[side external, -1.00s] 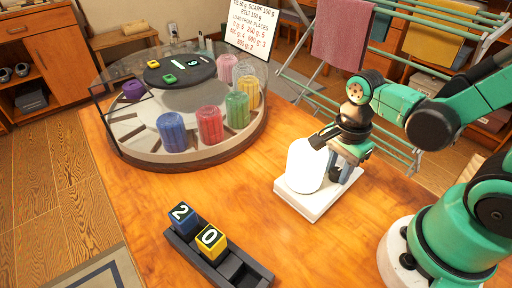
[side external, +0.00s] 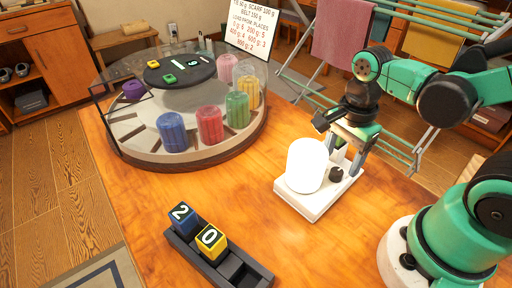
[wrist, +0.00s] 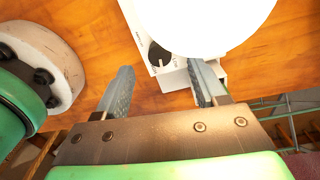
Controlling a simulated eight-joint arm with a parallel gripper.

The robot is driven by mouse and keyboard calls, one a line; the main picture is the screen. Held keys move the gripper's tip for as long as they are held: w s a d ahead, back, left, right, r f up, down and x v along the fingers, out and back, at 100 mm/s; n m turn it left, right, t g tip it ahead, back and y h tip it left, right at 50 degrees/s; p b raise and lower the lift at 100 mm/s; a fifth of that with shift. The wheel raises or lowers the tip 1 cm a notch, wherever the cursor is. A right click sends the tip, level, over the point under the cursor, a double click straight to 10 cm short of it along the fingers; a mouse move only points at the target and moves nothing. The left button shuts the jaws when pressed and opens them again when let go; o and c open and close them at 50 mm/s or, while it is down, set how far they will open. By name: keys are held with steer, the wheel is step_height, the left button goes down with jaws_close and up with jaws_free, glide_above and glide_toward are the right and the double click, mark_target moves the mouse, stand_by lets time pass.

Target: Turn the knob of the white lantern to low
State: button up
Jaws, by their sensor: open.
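The white lantern (side external: 306,165) stands upright on its white base (side external: 312,207) on the wooden table. Its small dark knob (side external: 336,174) sits on the base, to the right of the lamp body. In the wrist view the knob (wrist: 158,55) shows a light pointer mark and small lettering that I cannot read. My gripper (side external: 349,166) is open and empty behind the knob, pointing down at the far side of the base. In the wrist view my gripper's fingers (wrist: 160,72) lie on either side of the knob's line, apart from it. The right finger is close to the base's edge.
A round glass-covered carousel (side external: 185,150) with coloured jars stands to the left. A black tray (side external: 238,271) with number cubes (side external: 211,241) is in front. A drying rack (side external: 400,150) with towels stands behind. The table between carousel and lantern is clear.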

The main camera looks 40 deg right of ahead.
mark_target(338, 170)
steer(key=shift+r, duration=1.15)
steer(key=shift+d+m, duration=0.1)
steer(key=shift+m, duration=0.8)
steer(key=shift+f, duration=2.75)
